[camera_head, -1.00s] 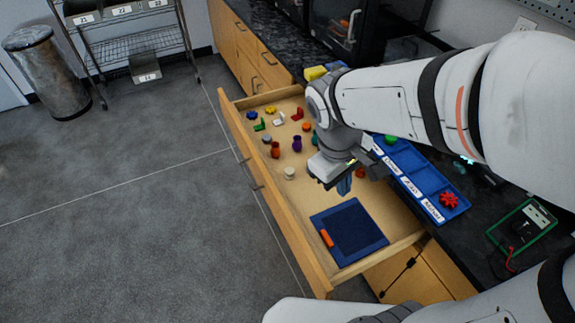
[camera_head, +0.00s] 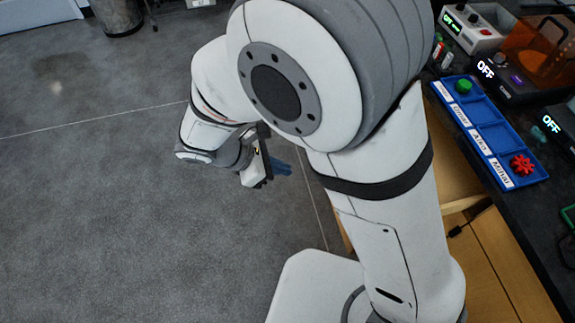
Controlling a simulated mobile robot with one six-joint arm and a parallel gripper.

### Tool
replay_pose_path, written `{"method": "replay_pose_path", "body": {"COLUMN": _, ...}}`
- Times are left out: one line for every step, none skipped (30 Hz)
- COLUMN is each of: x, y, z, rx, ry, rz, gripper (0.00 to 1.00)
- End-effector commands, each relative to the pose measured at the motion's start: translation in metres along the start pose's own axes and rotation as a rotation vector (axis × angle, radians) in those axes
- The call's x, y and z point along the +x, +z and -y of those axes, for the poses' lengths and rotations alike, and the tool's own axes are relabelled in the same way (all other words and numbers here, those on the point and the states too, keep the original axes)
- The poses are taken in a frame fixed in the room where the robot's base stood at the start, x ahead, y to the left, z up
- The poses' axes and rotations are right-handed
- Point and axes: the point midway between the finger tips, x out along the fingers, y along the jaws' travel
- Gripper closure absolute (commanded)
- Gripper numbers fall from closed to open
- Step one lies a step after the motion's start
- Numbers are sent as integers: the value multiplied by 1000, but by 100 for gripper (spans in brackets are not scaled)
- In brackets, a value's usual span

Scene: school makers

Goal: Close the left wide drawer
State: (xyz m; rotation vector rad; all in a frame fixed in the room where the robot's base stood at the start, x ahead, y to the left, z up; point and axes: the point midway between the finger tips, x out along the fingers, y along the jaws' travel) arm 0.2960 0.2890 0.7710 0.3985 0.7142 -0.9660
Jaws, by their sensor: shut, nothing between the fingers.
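The wide drawer (camera_head: 452,178) is pulled out from under the dark counter. My arm hides most of it; only a strip of its pale wooden inside and a near corner show beside the arm. Its front and handles are hidden. My gripper (camera_head: 281,169) has blue fingers that are shut and empty. It hangs over the grey floor to the left of the drawer, on the outer side of its front, apart from any visible surface.
A blue labelled tray (camera_head: 508,150) with a green piece and a red gear lies on the dark counter (camera_head: 530,215). Devices with "OFF" displays stand behind it. Wooden cabinet fronts (camera_head: 490,265) are at lower right. The floor (camera_head: 110,210) at left is clear.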

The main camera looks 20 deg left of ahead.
Motion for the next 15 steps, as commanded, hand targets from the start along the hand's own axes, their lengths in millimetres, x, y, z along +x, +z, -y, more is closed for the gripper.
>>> {"method": "replay_pose_path", "body": {"x": 13, "y": 0, "z": 0, "rx": 0, "ry": -4, "rz": 3, "gripper": 100}}
{"method": "replay_pose_path", "body": {"x": 20, "y": -1, "z": 0, "rx": 0, "ry": -4, "rz": 2, "gripper": 100}}
{"method": "replay_pose_path", "body": {"x": 28, "y": -1, "z": 1, "rx": 1, "ry": -5, "rz": 2, "gripper": 100}}
{"method": "replay_pose_path", "body": {"x": 36, "y": -1, "z": 1, "rx": 1, "ry": -5, "rz": 2, "gripper": 100}}
{"method": "replay_pose_path", "body": {"x": 42, "y": -1, "z": 1, "rx": 1, "ry": -5, "rz": 3, "gripper": 100}}
{"method": "replay_pose_path", "body": {"x": 51, "y": -1, "z": 1, "rx": 1, "ry": -5, "rz": 1, "gripper": 100}}
{"method": "replay_pose_path", "body": {"x": 58, "y": -1, "z": 1, "rx": 0, "ry": -6, "rz": 2, "gripper": 100}}
{"method": "replay_pose_path", "body": {"x": 64, "y": -1, "z": 1, "rx": 1, "ry": -5, "rz": 2, "gripper": 100}}
{"method": "replay_pose_path", "body": {"x": 72, "y": -1, "z": 1, "rx": 2, "ry": -5, "rz": 1, "gripper": 100}}
{"method": "replay_pose_path", "body": {"x": 77, "y": -1, "z": 1, "rx": 2, "ry": -4, "rz": 1, "gripper": 100}}
{"method": "replay_pose_path", "body": {"x": 82, "y": 1, "z": 1, "rx": 3, "ry": -5, "rz": 0, "gripper": 100}}
{"method": "replay_pose_path", "body": {"x": 85, "y": 8, "z": 0, "rx": 5, "ry": -3, "rz": -1, "gripper": 100}}
{"method": "replay_pose_path", "body": {"x": 88, "y": 12, "z": 0, "rx": 5, "ry": -3, "rz": -1, "gripper": 100}}
{"method": "replay_pose_path", "body": {"x": 91, "y": 14, "z": 0, "rx": 5, "ry": -3, "rz": -1, "gripper": 100}}
{"method": "replay_pose_path", "body": {"x": 94, "y": 18, "z": 1, "rx": 4, "ry": -3, "rz": -1, "gripper": 100}}
